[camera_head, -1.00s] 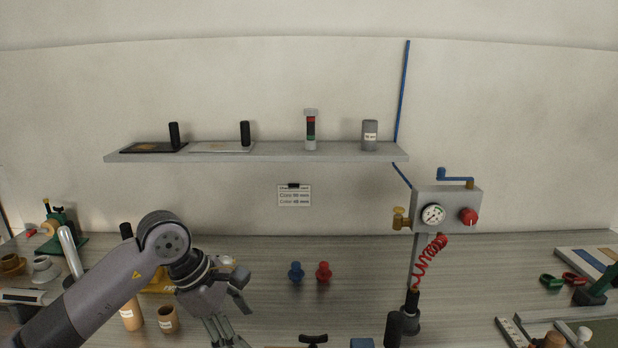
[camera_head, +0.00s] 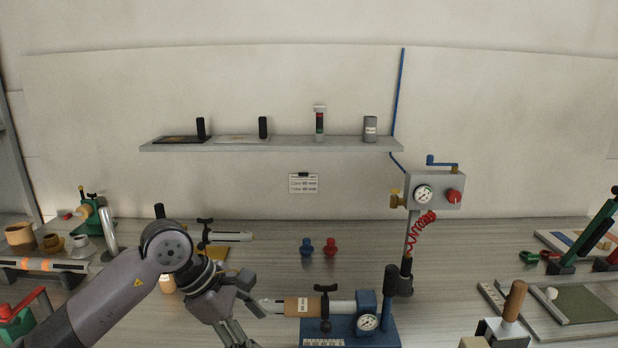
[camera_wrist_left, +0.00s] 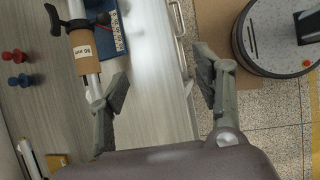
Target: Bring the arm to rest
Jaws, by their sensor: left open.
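My left arm comes in from the left of the head view. Its gripper (camera_head: 256,325) hangs over the bench, left of the blue gauge device. In the left wrist view the gripper (camera_wrist_left: 162,85) is open, its two fingers wide apart with nothing between them. The bench's front edge and the floor show behind the gap. One finger overlaps, in that picture, the end of a silver rod with a tan labelled sleeve (camera_wrist_left: 82,45); I cannot tell if they touch. My right gripper is not in view.
The blue device (camera_head: 375,325) with a gauge stands on the bench (camera_head: 440,280). Blue and red knobs (camera_head: 318,247) stand behind it. A regulator post (camera_head: 407,250) stands to the right. A shelf (camera_head: 270,145) is on the wall. A round grey object (camera_wrist_left: 280,35) is beyond the bench edge.

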